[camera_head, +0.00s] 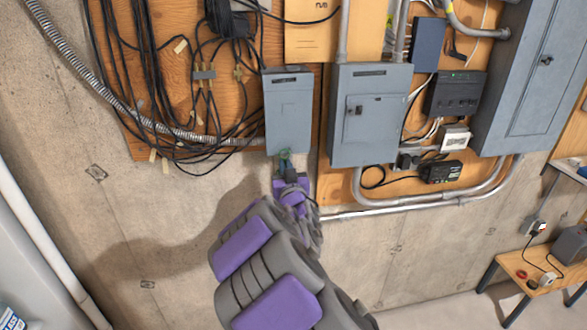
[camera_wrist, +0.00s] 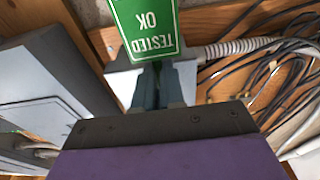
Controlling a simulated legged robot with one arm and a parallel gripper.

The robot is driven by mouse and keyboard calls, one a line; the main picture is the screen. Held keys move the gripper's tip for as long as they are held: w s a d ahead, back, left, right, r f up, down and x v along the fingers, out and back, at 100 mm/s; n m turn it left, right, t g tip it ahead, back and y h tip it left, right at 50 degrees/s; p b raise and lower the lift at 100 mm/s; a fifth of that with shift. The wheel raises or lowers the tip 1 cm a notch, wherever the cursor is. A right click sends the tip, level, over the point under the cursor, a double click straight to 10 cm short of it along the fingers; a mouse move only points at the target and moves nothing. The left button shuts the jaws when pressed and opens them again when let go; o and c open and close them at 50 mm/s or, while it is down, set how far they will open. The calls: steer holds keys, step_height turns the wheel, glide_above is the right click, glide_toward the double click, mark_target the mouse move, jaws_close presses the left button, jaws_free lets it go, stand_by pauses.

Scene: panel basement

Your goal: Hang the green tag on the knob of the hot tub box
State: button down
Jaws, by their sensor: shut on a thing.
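The green tag (camera_wrist: 147,28) is in my gripper (camera_wrist: 161,88), whose two fingers are closed on its near end. In the wrist view its words "TESTED OK" read upside down. In the head view the tag (camera_head: 285,155) is a small green patch at my gripper (camera_head: 287,168), by the lower edge of a small grey box (camera_head: 289,115). A larger grey box (camera_head: 385,130) with a dark latch (camera_head: 357,110) is to its right. Both have dark labels too small to read, so I cannot tell which is the hot tub box. I cannot make out a knob on the small box.
Black cables (camera_head: 190,90) and a ribbed conduit (camera_head: 90,75) hang at the left. A tall grey panel (camera_head: 530,80), a black device (camera_head: 455,93) and metal pipes (camera_head: 430,205) are at the right. A wooden bench (camera_head: 530,270) stands lower right. The concrete wall below the boxes is mostly bare.

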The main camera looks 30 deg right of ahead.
steer(key=shift+w+d+f, duration=0.25)
steer(key=shift+w+d, duration=0.25)
steer(key=shift+d, duration=0.2)
steer(key=shift+w+d+f, duration=0.2)
steer(key=shift+w+d, duration=0.3)
steer(key=shift+d, duration=0.2)
steer(key=c, duration=1.6)
jaws_free()
steer(key=o, duration=0.4)
steer(key=shift+a, duration=0.35)
steer(key=shift+o, duration=0.2)
steer(key=shift+d, duration=0.2)
